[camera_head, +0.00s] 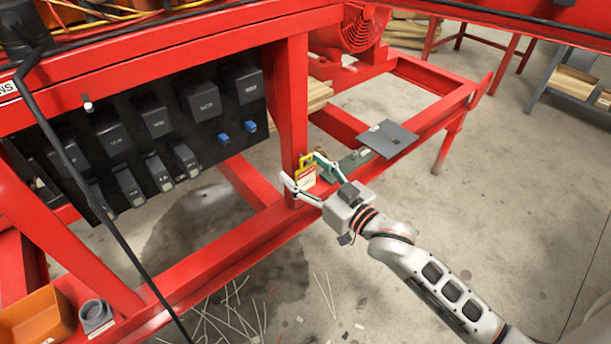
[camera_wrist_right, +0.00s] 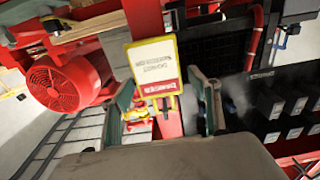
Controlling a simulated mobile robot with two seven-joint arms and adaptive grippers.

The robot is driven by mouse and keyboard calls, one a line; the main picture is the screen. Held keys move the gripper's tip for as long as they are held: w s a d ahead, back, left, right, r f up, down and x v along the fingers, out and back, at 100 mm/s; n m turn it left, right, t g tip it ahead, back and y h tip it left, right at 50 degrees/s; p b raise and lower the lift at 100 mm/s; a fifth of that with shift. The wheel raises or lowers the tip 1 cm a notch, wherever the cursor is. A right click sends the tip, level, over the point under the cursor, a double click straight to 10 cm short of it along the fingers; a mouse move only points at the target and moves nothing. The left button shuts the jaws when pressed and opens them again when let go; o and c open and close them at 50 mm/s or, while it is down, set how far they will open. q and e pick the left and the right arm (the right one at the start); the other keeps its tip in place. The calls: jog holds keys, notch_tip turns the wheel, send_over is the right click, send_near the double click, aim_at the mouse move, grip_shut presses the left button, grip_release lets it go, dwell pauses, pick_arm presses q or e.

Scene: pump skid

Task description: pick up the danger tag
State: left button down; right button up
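The danger tag (camera_head: 305,175) is a small card with a yellow edge, a white field and a red band. It is at the red upright post, low on the skid frame. In the right wrist view the tag (camera_wrist_right: 152,70) appears upside down, between and beyond the fingertips. My right gripper (camera_head: 301,166) is open, with a finger on either side of the tag. In the right wrist view the gripper (camera_wrist_right: 163,85) shows a clear gap on the finger at right; whether the left finger touches the tag I cannot tell. My left gripper is not in view.
The red post (camera_head: 293,100) and lower rail (camera_head: 225,245) are close to the gripper. A grey plate (camera_head: 387,138) lies on the frame to the right. A black panel of labelled devices (camera_head: 150,135) hangs at left. An orange bin (camera_head: 35,320) is at lower left.

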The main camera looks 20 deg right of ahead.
jog(key=c, duration=1)
jog(key=shift+r+p, duration=0.4)
jog(key=shift+r, duration=0.4)
jog(key=shift+s+d+r, duration=0.1)
jog(key=shift+s, duration=0.15)
pick_arm(q)
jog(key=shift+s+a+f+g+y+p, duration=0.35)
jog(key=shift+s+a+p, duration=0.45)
jog(key=shift+p, duration=0.3)
pick_arm(e)
jog(key=v, duration=1.7)
jog(key=shift+s, duration=0.2)
